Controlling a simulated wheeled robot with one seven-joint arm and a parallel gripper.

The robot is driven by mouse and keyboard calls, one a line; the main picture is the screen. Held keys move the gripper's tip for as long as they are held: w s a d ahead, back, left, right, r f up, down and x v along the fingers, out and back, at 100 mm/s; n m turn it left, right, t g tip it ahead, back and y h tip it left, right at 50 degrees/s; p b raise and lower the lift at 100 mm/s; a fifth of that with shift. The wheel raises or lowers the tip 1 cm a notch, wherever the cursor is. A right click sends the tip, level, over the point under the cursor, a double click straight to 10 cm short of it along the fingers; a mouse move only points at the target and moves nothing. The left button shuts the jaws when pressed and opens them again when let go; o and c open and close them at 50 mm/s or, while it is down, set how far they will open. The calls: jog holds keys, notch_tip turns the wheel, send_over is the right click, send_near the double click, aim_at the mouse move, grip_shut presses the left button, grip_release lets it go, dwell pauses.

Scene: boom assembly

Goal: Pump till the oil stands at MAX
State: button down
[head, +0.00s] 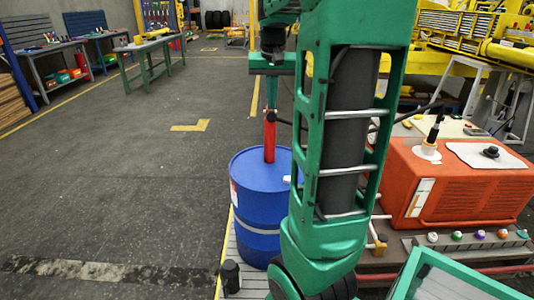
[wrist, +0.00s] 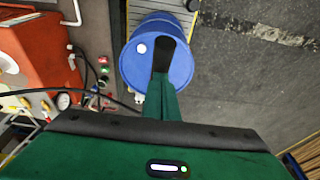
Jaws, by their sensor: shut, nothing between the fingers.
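A red upright pump (head: 269,141) stands on top of the blue drum (head: 252,190); the drum also shows in the wrist view (wrist: 179,70), where the pump is not visible. My gripper (head: 271,112) points down at the pump's top, fingers shut with nothing between them. In the wrist view its dark fingertips (wrist: 163,54) lie over the drum lid. I cannot tell whether they touch the pump. The orange tank (head: 455,190) at the right has a pale upright gauge strip (head: 419,198) on its front. Its markings and oil level are too small to read.
A white cap (wrist: 141,48) sits on the drum lid. Several coloured knobs (head: 457,236) line the ledge below the tank. A dark hose (wrist: 75,94) crosses beside the drum. A green workbench (head: 145,48) stands far back. The floor left of the drum is clear.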

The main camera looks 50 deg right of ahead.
notch_tip(320, 180, down, 15)
notch_tip(320, 180, up, 19)
jog(key=shift+r, duration=0.1)
dwell(1.4)
jog(key=shift+f, duration=0.2)
dwell(0.9)
notch_tip(320, 180, down, 19)
notch_tip(320, 180, up, 19)
jog(key=shift+r, duration=0.15)
dwell(1.6)
dwell(0.6)
